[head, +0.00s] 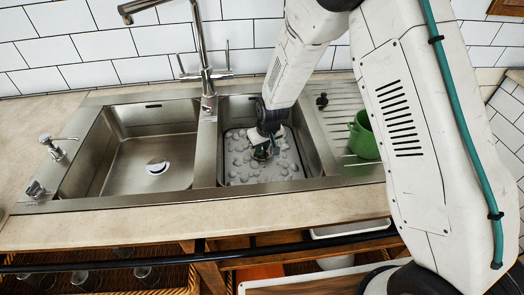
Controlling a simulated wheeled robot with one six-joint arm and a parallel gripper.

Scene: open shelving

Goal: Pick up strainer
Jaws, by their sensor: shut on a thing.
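My gripper (263,153) points down into the right basin (315,160) of the steel double sink. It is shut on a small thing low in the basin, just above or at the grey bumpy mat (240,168). The thing is mostly hidden by the fingers and is too small to make out clearly; it appears to be the strainer. In the left basin, a round metal drain piece (157,167) sits in the floor.
A tall faucet (206,60) stands behind the sink between the basins. A green mug (362,136) and a small dark object (321,101) stand on the ribbed drainboard at right. A soap dispenser (54,148) is at left. The front counter is clear.

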